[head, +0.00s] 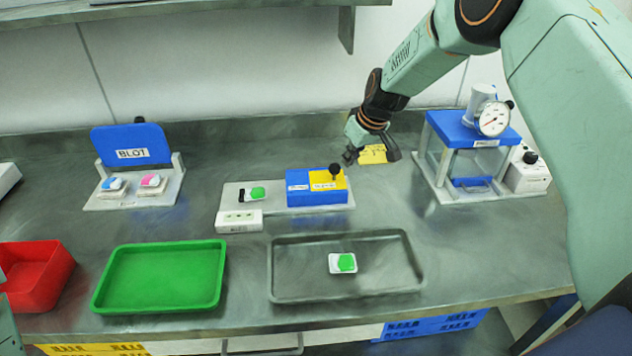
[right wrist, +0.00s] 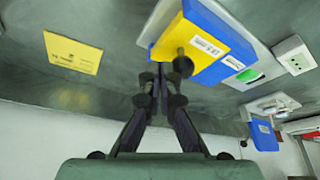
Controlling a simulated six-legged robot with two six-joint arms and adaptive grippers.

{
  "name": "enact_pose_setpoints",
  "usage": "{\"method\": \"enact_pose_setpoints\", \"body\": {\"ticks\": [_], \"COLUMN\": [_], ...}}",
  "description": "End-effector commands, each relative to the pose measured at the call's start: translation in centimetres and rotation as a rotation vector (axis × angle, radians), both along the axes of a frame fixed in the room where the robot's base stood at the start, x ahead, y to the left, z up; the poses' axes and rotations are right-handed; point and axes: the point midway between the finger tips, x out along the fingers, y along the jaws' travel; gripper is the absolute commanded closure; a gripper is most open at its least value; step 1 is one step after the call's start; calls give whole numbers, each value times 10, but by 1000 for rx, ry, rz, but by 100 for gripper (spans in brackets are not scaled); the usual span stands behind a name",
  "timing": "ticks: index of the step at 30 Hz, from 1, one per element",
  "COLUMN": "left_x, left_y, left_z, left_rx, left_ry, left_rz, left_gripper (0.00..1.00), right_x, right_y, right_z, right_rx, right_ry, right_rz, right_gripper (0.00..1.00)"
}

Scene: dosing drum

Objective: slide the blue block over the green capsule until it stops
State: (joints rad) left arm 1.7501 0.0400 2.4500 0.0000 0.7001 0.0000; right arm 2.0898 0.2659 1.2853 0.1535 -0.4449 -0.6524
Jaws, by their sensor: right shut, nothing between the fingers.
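The blue block (head: 305,197) sits on the right part of a pale base plate (head: 232,203); it has a yellow patch and a black knob (head: 334,169) on top. It also shows in the right wrist view (right wrist: 205,75). The green capsule (head: 257,193) lies on the same plate, left of the block and uncovered, with a gap between them. My right gripper (head: 349,157) is shut and empty, just behind the block's right end. In the right wrist view its fingertips (right wrist: 158,80) are close to the knob; I cannot tell whether they touch it. My left gripper is out of view.
A white socket box (head: 239,221) stands in front of the plate. A grey tray (head: 275,270) holds another green piece (head: 346,262). A green tray (head: 165,305) and red bin (head: 40,285) are at left. A blue-topped gauge device (head: 470,130) stands right, the BLOT stand (head: 130,145) left.

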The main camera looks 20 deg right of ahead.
Motion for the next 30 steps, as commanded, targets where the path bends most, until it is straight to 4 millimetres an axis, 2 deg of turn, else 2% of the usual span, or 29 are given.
{"method": "enact_pose_setpoints", "body": {"ticks": [30], "left_x": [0], "left_y": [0], "left_z": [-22], "left_rx": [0], "left_ry": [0], "left_rz": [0], "left_gripper": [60], "right_x": [0], "right_y": [0], "right_z": [-27], "right_rx": [0], "right_ry": [0], "right_rz": [0], "right_gripper": [100]}}
